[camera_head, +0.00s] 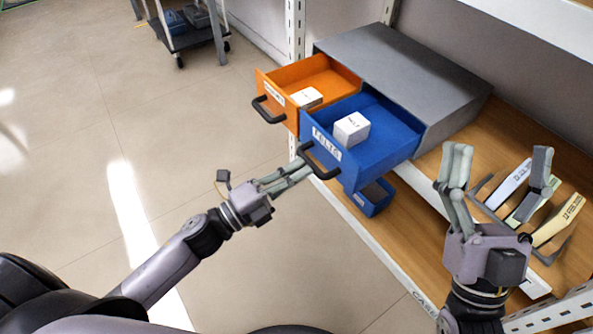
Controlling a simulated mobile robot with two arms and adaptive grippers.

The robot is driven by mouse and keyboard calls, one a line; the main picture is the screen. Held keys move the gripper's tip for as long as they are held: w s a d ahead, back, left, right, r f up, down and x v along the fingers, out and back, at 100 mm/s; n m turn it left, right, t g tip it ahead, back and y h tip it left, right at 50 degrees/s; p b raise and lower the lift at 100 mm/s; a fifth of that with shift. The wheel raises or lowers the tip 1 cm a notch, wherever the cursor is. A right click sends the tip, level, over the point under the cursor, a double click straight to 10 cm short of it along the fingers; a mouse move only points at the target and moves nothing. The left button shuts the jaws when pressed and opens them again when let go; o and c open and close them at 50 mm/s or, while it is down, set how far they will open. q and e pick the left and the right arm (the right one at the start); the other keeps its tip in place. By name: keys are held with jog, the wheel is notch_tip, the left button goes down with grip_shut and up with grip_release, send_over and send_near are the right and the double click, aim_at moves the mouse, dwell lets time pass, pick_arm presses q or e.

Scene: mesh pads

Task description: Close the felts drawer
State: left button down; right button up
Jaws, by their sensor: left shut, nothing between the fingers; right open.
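The blue drawer (382,150) is labelled FELTS and is pulled well out of the grey cabinet (410,70). A white box (351,129) lies inside it. Its dark handle (319,161) is on the front face. My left gripper (306,168) is shut and empty, with its fingertips close to the handle and the lower left of the blue front. I cannot tell whether they touch. My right gripper (498,160) is open and empty over the wooden shelf, right of the blue drawer.
An orange drawer (283,92) with a white box (307,97) is also open, left of the blue one. A small blue bin (373,198) shows below. Several upright cards in a rack (556,220) stand near my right gripper.

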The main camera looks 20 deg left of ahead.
aim_at(360, 146)
pick_arm(q)
jog(key=x, duration=0.6)
jog(key=f+p+x, duration=0.1)
jog(key=x, duration=0.1)
jog(key=shift+w+d, duration=0.25)
jog(key=shift+w, duration=0.25)
jog(key=x, duration=0.1)
jog(key=f+x, duration=0.1)
jog(key=x, duration=0.1)
jog(key=shift+w+d+r, duration=0.1)
jog(key=shift+w+d, duration=0.1)
jog(key=shift+w, duration=0.1)
jog(key=x, duration=0.3)
jog(key=f+x, duration=0.1)
jog(key=x, duration=0.1)
jog(key=shift+w, duration=0.1)
jog(key=shift+w+d+b, duration=0.25)
jog(key=shift+w+b, duration=0.05)
jog(key=shift+w, duration=0.05)
jog(key=shift+r, duration=0.15)
pick_arm(e)
jog(key=shift+w+a+f+g+h, duration=0.25)
jog(key=shift+w+f+g+h, duration=0.05)
jog(key=shift+w+f+g, duration=0.45)
jog(key=shift+r, duration=0.1)
